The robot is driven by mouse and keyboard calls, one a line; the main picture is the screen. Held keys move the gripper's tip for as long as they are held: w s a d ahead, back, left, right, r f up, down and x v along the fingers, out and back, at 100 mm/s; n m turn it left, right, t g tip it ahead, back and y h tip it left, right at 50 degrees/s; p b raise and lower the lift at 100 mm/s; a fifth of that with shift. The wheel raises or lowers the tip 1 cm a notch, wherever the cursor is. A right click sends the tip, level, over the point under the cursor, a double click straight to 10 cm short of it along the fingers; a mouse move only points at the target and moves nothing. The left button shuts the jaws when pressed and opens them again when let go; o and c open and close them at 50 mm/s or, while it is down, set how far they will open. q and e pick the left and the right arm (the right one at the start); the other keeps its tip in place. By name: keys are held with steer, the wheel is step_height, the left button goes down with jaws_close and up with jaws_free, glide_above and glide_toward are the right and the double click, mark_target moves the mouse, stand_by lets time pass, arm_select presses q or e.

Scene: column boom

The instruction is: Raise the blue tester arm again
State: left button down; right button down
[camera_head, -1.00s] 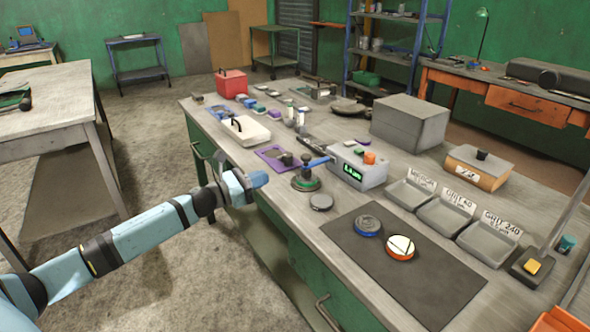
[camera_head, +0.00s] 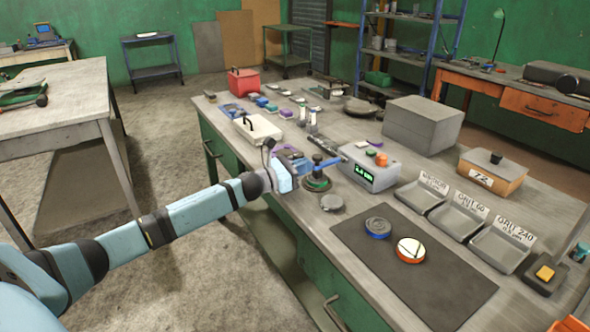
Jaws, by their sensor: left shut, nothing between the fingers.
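The blue tester arm (camera_head: 329,162) shows as a short blue bar at the top of a dark post, pointing right toward the grey display box (camera_head: 374,176). The post stands on a round base with a green ring (camera_head: 316,184) near the bench's left edge. The bar looks low and close to level; its exact angle is too small to tell. My left gripper (camera_head: 297,166) is over the bench edge, just left of the post, shut and empty. I cannot tell whether it touches the tester. It partly hides a purple tray (camera_head: 289,151). My right gripper is not in view.
A grey disc (camera_head: 332,202) lies in front of the tester. A dark mat (camera_head: 440,280) holds a blue-rimmed disc (camera_head: 378,227) and an orange-rimmed disc (camera_head: 410,250). A white case (camera_head: 257,130) stands behind my gripper. Labelled grey trays (camera_head: 460,222) line the right side.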

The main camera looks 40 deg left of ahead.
arm_select(q)
steer(key=shift+w, duration=0.1)
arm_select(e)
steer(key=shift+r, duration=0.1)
arm_select(q)
steer(key=shift+d+r+p, duration=0.1)
steer(key=shift+r+p, duration=0.4)
steer(key=shift+p, duration=0.55)
steer(key=shift+g, duration=0.3)
steer(key=shift+p, duration=0.35)
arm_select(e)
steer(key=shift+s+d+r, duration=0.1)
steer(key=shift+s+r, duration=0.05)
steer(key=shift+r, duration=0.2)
arm_select(q)
steer(key=shift+w, duration=0.1)
steer(key=shift+r+y+p, duration=0.15)
steer(key=shift+y+p, duration=0.15)
steer(key=shift+p, duration=0.1)
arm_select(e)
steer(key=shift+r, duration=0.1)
